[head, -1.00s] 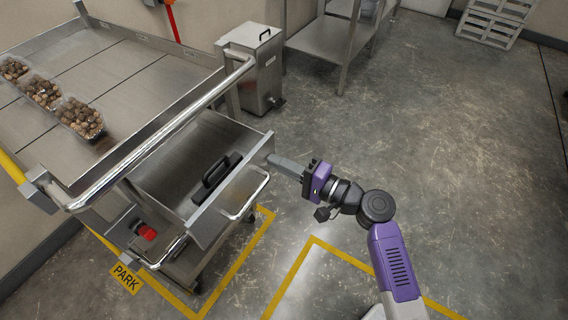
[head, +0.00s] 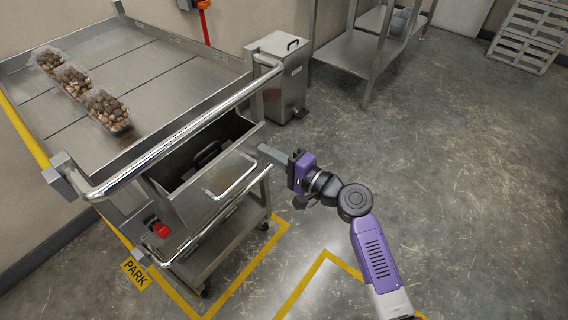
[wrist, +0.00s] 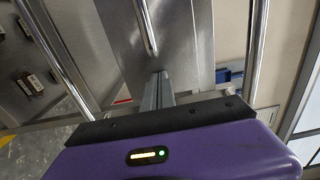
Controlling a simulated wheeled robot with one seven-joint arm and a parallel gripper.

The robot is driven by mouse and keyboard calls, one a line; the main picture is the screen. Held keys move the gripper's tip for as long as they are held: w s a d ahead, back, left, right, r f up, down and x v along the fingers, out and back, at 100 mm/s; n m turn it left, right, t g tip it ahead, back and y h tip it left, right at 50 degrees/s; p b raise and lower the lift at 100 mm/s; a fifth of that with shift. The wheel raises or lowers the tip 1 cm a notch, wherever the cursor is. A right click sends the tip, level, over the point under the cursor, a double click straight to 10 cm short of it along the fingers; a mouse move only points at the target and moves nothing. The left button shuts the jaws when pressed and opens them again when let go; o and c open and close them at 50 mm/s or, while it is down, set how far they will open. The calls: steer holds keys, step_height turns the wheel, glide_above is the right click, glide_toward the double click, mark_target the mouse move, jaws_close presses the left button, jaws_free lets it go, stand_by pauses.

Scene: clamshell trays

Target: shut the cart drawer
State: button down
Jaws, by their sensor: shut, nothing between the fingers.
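The cart drawer (head: 213,191) is partly open and sticks out from under the cart's top on the near side. A dark handle-shaped thing (head: 207,155) lies inside it. A bar handle (head: 237,180) runs along its front. My gripper (head: 262,149) is shut and empty, its fingers pointing at the drawer front near its right end. In the wrist view the shut fingers (wrist: 158,90) reach to the steel drawer front (wrist: 185,60). I cannot tell whether they touch it.
The steel cart (head: 150,70) holds several clear trays of brown items (head: 104,108). A push bar (head: 180,135) spans above the drawer. A red latch-like part (head: 160,229) sits low at the left. A steel bin (head: 284,75) stands behind. The floor at right is clear.

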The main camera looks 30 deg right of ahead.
steer(key=b+x, duration=0.2)
steer(key=x, duration=0.8)
steer(key=shift+f, duration=0.1)
steer(key=shift+w+a+b, duration=0.15)
steer(key=shift+w+b, duration=0.15)
steer(key=shift+w, duration=0.25)
